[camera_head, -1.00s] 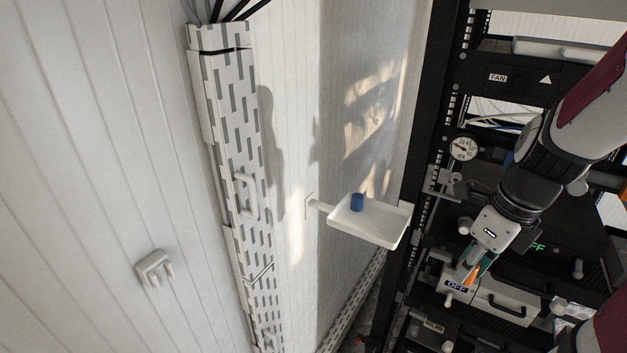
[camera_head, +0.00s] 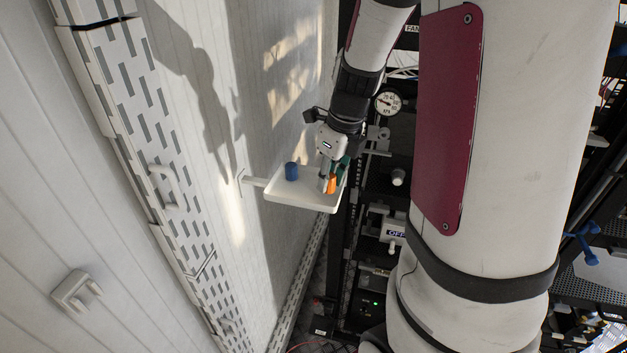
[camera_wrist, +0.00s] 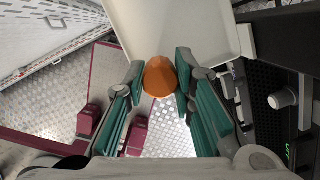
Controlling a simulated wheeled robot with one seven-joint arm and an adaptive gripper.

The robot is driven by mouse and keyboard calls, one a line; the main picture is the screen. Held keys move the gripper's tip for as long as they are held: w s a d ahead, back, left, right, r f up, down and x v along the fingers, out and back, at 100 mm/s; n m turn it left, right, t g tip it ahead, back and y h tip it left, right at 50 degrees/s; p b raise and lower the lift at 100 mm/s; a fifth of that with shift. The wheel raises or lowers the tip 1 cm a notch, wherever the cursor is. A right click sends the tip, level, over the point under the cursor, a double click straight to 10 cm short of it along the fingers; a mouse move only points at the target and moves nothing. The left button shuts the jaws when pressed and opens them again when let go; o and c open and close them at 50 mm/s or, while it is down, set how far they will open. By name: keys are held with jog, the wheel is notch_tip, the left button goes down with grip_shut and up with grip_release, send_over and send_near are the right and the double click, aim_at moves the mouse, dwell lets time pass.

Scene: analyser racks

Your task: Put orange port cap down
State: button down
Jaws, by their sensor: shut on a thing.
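The orange port cap (camera_head: 331,187) is pinched between the fingertips of my gripper (camera_head: 333,178). In the wrist view the orange cap (camera_wrist: 160,78) sits between the two green-padded fingers, in front of the near edge of a white tray (camera_wrist: 185,25). In the head view the same white tray (camera_head: 295,202) sticks out from the wall, and my gripper with the cap appears over its right part. I cannot tell whether the cap touches the tray floor.
A blue cap (camera_head: 292,171) stands on the left part of the tray. A panelled wall (camera_head: 265,240) lies behind and left of it. The dark equipment rack with a pressure gauge (camera_head: 387,103) stands close to the right. The tray middle is clear.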

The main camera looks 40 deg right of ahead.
aim_at(323, 199)
jog(key=shift+w+a, duration=0.1)
jog(key=shift+w, duration=0.2)
jog(key=shift+w+a+f, duration=0.1)
jog(key=shift+w+f, duration=0.15)
jog(key=shift+f, duration=0.7)
jog(key=shift+w+f, duration=0.2)
jog(key=shift+f, duration=0.7)
jog(key=c, duration=1.6)
grip_release()
jog(key=shift+c, duration=0.2)
jog(key=shift+r, duration=0.1)
